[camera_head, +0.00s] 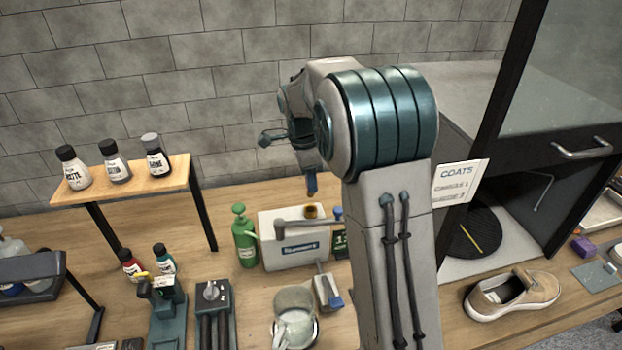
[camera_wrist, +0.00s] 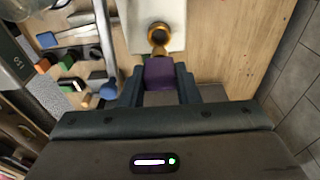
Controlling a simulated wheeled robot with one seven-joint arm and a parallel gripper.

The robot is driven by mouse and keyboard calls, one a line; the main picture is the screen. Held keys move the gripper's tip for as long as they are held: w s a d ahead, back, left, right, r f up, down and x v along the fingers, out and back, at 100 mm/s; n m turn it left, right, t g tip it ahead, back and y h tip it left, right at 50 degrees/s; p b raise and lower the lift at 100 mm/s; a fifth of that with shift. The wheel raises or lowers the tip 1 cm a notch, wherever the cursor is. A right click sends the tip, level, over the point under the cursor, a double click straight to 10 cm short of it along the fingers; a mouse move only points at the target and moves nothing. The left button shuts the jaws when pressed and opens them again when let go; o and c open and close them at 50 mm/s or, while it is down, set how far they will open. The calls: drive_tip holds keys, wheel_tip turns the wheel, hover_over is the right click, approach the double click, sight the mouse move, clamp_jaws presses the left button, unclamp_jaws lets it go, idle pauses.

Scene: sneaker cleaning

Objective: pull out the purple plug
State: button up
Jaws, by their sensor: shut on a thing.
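The purple plug (camera_wrist: 160,74) sits between the two fingers of my gripper (camera_wrist: 160,88) in the wrist view, and the gripper is shut on it. A small brass-coloured part (camera_wrist: 158,51) shows at the plug's far end. Just beyond is a brass ring (camera_wrist: 160,33) on the white box (camera_wrist: 138,38), with its round opening in sight. I cannot tell for certain whether the plug's tip still touches the ring. In the head view, the white box (camera_head: 283,261) stands on the bench below my gripper (camera_head: 312,186), with the brass ring (camera_head: 312,211) on its top.
A green bottle (camera_head: 244,238) stands left of the box, and a grey metal pot (camera_head: 295,318) is in front. A small wooden shelf (camera_head: 125,184) holds several bottles at the left. A tan sneaker (camera_head: 513,294) lies at the right, near a dark open cabinet (camera_head: 565,180).

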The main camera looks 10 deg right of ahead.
drive_tip(key=shift+r+p, duration=1.3)
drive_tip(key=shift+r, duration=0.9)
